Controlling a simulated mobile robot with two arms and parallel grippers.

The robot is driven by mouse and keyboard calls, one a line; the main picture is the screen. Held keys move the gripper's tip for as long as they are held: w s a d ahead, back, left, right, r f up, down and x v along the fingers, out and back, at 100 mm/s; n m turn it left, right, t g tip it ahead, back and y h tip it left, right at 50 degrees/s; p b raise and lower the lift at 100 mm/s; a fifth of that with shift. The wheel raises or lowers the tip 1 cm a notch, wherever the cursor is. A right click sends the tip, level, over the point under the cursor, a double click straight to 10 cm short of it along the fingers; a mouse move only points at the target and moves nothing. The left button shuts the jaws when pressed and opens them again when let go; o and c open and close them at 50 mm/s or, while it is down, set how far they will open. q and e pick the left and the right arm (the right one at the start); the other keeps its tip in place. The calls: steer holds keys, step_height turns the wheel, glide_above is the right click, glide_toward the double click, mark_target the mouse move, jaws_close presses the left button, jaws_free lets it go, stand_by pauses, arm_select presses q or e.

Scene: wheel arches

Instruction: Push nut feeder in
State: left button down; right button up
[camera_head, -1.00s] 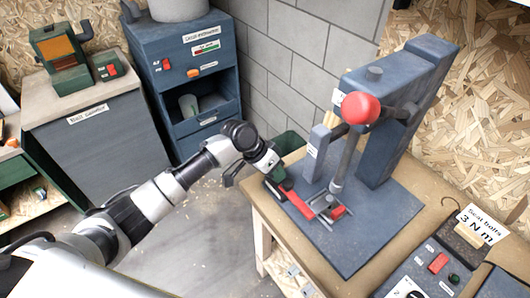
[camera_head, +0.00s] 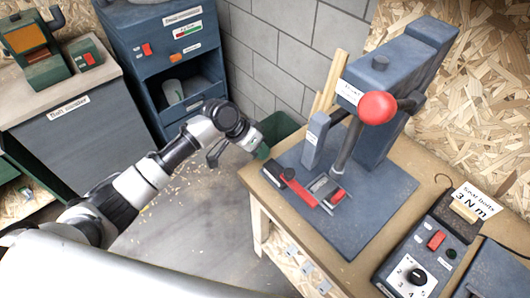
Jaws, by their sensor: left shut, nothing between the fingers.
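The nut feeder is a red bar (camera_head: 302,192) with a dark knob (camera_head: 288,174) at its left end. It lies on the blue base plate (camera_head: 355,225) of the press, and its right end meets the small metal holder (camera_head: 324,187) under the press. My left gripper (camera_head: 262,152) is shut and empty. It is up and left of the knob, near the left edge of the bench, and appears apart from the feeder. My right gripper is out of view.
The press (camera_head: 385,90) has a lever with a red ball (camera_head: 377,108) above the plate. A green bin (camera_head: 278,128) stands behind the bench (camera_head: 258,195). A control box (camera_head: 420,262) is at the lower right. Blue cabinets stand at the left, with open floor between.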

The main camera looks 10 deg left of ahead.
arm_select(q)
steer(key=d+b+v, duration=0.1)
steer(key=b+v, duration=0.1)
steer(key=v, duration=0.6)
steer(key=shift+s+a+r, duration=0.2)
steer(key=shift+s+r, duration=0.1)
steer(key=shift+r, duration=0.2)
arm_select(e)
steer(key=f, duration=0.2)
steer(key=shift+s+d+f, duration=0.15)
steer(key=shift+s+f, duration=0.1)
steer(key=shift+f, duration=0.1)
arm_select(q)
steer(key=shift+a+f, duration=0.1)
